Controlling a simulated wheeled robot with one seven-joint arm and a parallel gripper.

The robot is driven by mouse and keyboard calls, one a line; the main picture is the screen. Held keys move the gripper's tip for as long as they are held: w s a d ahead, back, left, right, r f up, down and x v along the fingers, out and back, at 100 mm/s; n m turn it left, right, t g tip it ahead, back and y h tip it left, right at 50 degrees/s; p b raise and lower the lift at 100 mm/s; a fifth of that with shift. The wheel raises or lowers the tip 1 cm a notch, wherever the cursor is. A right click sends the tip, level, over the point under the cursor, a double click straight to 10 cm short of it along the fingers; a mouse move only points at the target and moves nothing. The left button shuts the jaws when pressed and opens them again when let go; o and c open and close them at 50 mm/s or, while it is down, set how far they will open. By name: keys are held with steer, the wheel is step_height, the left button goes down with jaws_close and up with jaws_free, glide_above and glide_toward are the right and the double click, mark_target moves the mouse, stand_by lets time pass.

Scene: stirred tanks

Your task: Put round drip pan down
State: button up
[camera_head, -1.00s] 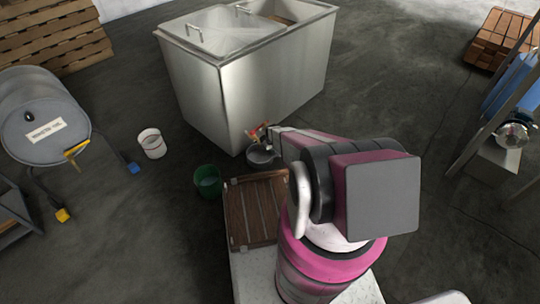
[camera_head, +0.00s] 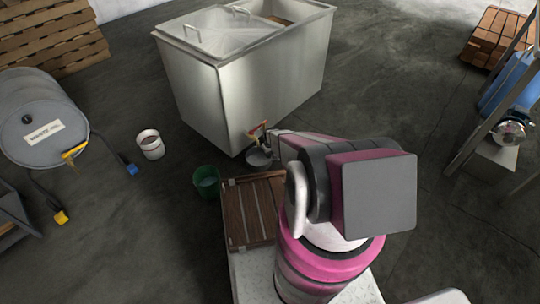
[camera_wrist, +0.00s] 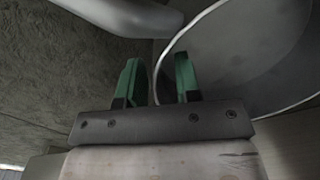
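The round drip pan (camera_head: 258,159) is grey and shallow. In the head view it is low in front of the steel tank (camera_head: 245,85), below the orange-brown valve part (camera_head: 257,132) at the tank's foot. In the wrist view the pan (camera_wrist: 245,55) fills the upper right, with its pale rim curving down between my green fingers. My gripper (camera_wrist: 157,65) has its fingers apart, one outside the rim and one over the pan's inner side, with gaps visible. My arm partly hides the pan in the head view. I cannot tell whether it rests fully on the floor.
A green bucket (camera_head: 206,181) stands left of the pan, and a white bucket (camera_head: 151,144) farther left. A slatted wooden board (camera_head: 252,212) lies close in front. A grey drum (camera_head: 45,125) is at the left, and a rack (camera_head: 492,100) at the right. The floor between is clear.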

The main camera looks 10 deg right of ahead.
step_height(320, 180, up, 12)
steer(key=s+a+r+m, duration=0.1)
steer(key=s+r, duration=0.8)
steer(key=r, duration=0.4)
steer(key=s+a+r+m, duration=0.1)
steer(key=s+a+r, duration=0.1)
steer(key=s+r, duration=0.7)
steer(key=s+a+r+m, duration=0.1)
steer(key=s+r, duration=0.7)
steer(key=r, duration=1)
steer(key=shift+s+a+r, duration=0.15)
steer(key=shift+s+a, duration=0.25)
steer(key=shift+a, duration=0.1)
steer(key=shift+a, duration=0.1)
